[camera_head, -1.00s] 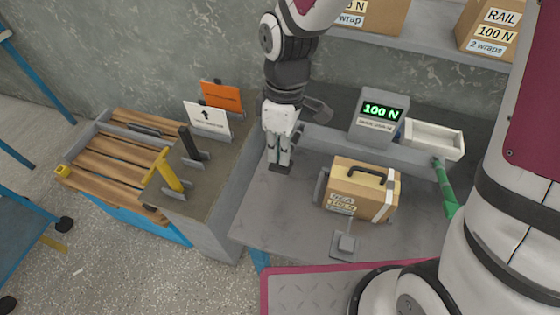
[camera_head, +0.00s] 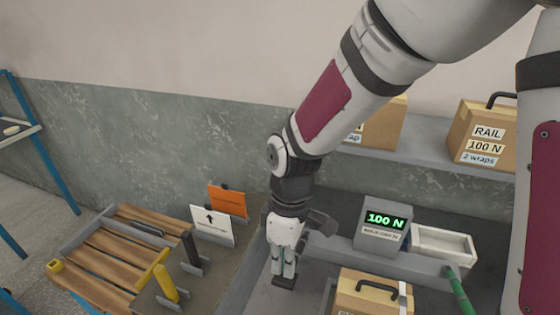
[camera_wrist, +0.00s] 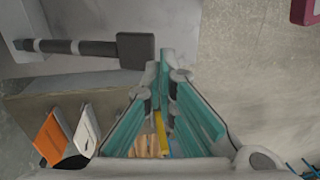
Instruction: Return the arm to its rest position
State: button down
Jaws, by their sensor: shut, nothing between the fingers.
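My gripper (camera_head: 284,280) hangs from my arm with its fingers pointing down, shut and empty, over the grey bench at the left of the display. In the wrist view its teal-padded fingers (camera_wrist: 165,68) come together near the middle, with nothing between the tips. My arm reaches in from the upper right of the head view, bent at the wrist.
A display reading 100 N (camera_head: 384,222) and a white tray (camera_head: 443,244) stand right of my gripper. A cardboard box with a handle (camera_head: 370,293) is close in front. Orange (camera_head: 228,201) and white (camera_head: 211,225) cards stand left, beside a slatted wooden rack (camera_head: 100,262). Boxes (camera_head: 478,133) sit on a shelf.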

jog(key=s+d+r+m+t, duration=0.1)
jog(key=d+r+m+t, duration=0.3)
jog(key=d+r+m, duration=0.55)
jog(key=s+d+r+m+t, duration=0.3)
jog(key=s+d+r, duration=0.5)
jog(key=r, duration=0.3)
jog(key=shift+s+d+r+m+h, duration=0.15)
jog(key=shift+r+m+h, duration=0.25)
jog(key=shift+m, duration=0.35)
